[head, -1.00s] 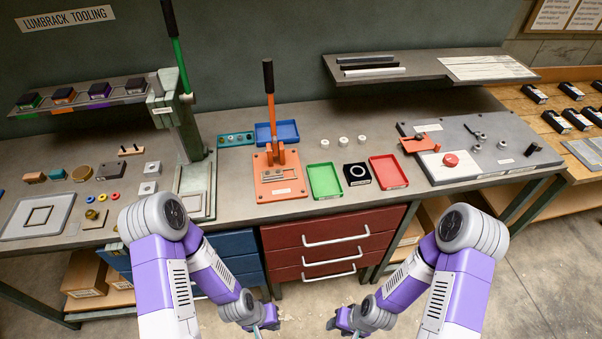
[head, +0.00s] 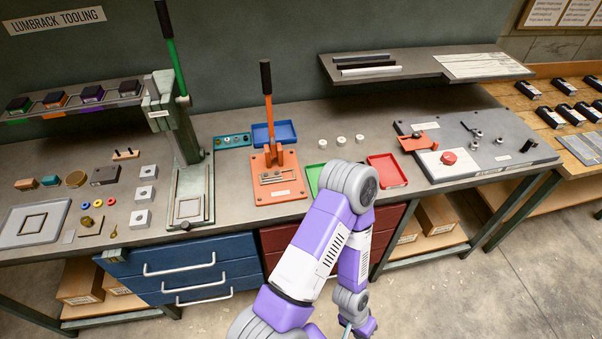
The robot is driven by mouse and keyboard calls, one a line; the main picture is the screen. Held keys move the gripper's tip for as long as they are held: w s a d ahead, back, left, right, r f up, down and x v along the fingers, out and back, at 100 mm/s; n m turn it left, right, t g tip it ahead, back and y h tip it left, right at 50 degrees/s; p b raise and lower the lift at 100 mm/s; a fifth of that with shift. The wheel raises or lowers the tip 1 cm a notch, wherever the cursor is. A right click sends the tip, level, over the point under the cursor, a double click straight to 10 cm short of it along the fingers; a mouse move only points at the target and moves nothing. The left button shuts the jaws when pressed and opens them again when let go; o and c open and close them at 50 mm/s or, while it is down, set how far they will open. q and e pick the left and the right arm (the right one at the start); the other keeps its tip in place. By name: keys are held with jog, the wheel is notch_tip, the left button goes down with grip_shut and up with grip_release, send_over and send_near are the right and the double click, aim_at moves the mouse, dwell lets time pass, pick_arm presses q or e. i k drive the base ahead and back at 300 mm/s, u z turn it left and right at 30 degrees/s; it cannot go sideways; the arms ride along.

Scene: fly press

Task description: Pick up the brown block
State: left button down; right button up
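A small brown block (head: 25,184) lies on the bench at the far left in the head view, left of a teal block (head: 50,181). A brass-brown piece (head: 76,178) and a dark grey-brown block (head: 105,175) lie further right in the same row. My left gripper (head: 352,326) is low at the bottom edge, right of the middle, in front of the bench and far from the brown block. Its fingertips are too small and partly cut off to tell open from shut. My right gripper is out of view.
A square-framed grey plate (head: 32,222) lies in front of the brown block. Coloured rings and pale square blocks lie to its right, before the tall green-handled press (head: 190,185). A shelf (head: 72,103) hangs behind. My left arm hides part of the red drawers.

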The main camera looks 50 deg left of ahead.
aim_at(273, 175)
jog(key=i, duration=1.05)
jog(key=u, duration=3.8)
